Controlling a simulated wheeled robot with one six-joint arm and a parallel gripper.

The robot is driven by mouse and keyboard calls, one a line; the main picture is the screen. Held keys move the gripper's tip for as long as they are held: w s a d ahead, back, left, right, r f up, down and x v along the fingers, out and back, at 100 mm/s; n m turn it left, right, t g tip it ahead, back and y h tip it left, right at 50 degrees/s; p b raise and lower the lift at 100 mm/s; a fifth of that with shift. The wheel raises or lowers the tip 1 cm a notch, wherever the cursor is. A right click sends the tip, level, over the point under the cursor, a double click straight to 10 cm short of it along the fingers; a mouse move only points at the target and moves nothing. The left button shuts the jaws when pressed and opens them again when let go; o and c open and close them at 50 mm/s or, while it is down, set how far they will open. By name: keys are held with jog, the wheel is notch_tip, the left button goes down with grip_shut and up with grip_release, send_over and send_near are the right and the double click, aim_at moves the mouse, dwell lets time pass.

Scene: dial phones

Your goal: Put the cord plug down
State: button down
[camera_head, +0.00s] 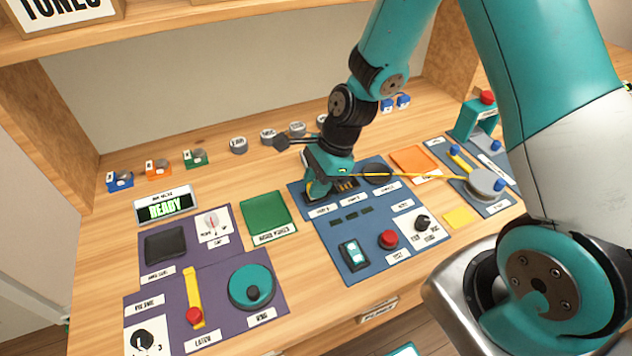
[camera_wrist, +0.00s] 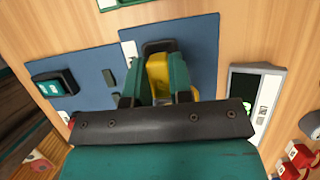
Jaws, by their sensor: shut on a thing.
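My gripper (camera_head: 318,184) is shut on the yellow cord plug (camera_wrist: 157,76). In the wrist view, the plug sits between the two green fingers, with a dark part at its far end. In the head view, a bit of yellow shows at the fingers, above the left part of the blue panel (camera_head: 345,271). A thin yellow cord (camera_head: 420,176) runs right from near my gripper to a round grey piece (camera_head: 485,184). I cannot tell whether the plug touches the panel. My wrist and fingers hide part of the panel's back section.
A green pad (camera_head: 266,217) lies left of the blue panel, and an orange pad (camera_head: 413,160) lies right of it. A red button (camera_head: 388,239) and a rocker switch (camera_head: 354,254) stand on the panel's front. A READY display (camera_head: 166,206) stands at left.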

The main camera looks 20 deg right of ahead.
jog(key=shift+f, duration=0.2)
jog(key=c, duration=1)
grip_release()
